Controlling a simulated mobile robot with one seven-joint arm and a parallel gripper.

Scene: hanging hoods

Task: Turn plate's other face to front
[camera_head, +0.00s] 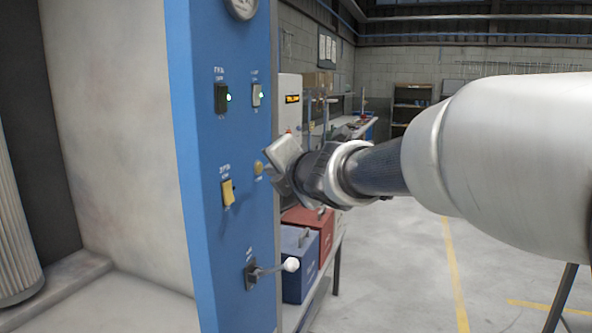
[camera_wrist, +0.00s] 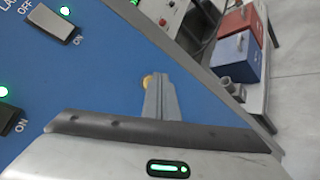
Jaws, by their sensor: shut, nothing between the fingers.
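No plate with two faces is clear to me in either view. A blue control panel (camera_head: 225,140) carries a yellow switch or tag (camera_head: 228,193) and a round yellow knob (camera_head: 258,168). My gripper (camera_head: 268,172) is at the panel's right side, close to the knob. In the wrist view my gripper (camera_wrist: 160,78) has its grey fingers together with nothing between them. Their tips partly cover the yellow knob (camera_wrist: 147,80); I cannot tell whether they touch it.
A lever with a white ball (camera_head: 291,264) sticks out below. A blue box (camera_head: 299,265) and a red box (camera_head: 313,222) stand on a bench behind. Floor at right is open.

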